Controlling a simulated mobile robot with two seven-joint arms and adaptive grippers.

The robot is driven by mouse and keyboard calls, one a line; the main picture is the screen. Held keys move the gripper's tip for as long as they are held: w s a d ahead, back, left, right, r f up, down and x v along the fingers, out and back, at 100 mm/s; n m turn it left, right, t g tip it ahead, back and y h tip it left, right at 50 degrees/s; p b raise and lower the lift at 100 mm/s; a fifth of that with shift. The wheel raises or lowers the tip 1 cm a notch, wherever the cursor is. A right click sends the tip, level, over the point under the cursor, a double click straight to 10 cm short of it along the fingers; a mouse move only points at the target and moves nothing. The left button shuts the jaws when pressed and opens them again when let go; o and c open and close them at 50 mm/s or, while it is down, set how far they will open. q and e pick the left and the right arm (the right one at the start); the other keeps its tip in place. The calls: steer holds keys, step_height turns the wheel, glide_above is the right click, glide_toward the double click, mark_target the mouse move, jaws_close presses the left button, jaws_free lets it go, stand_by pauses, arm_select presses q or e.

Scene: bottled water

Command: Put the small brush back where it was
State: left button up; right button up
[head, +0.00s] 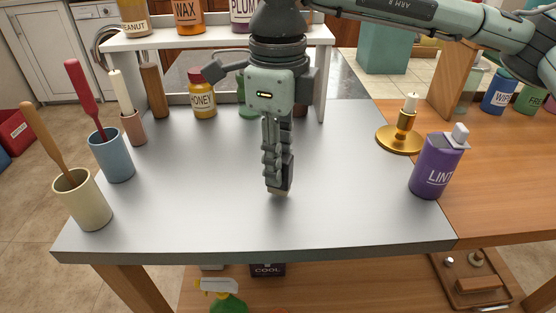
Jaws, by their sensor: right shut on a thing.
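My right gripper (278,179) points straight down over the middle of the grey tabletop (190,205). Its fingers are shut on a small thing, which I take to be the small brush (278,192). My left gripper is not in view.
A cream cup (85,205) and a blue cup (113,160) with handles stand at left. A purple LINT bottle (436,170) and a brass candlestick (400,138) stand at right. A white shelf (215,43) with jars is behind. A wooden tray (455,280) lies lower right.

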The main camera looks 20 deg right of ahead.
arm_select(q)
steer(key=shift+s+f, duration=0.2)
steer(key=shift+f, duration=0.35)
arm_select(e)
steer(key=shift+f, duration=0.4)
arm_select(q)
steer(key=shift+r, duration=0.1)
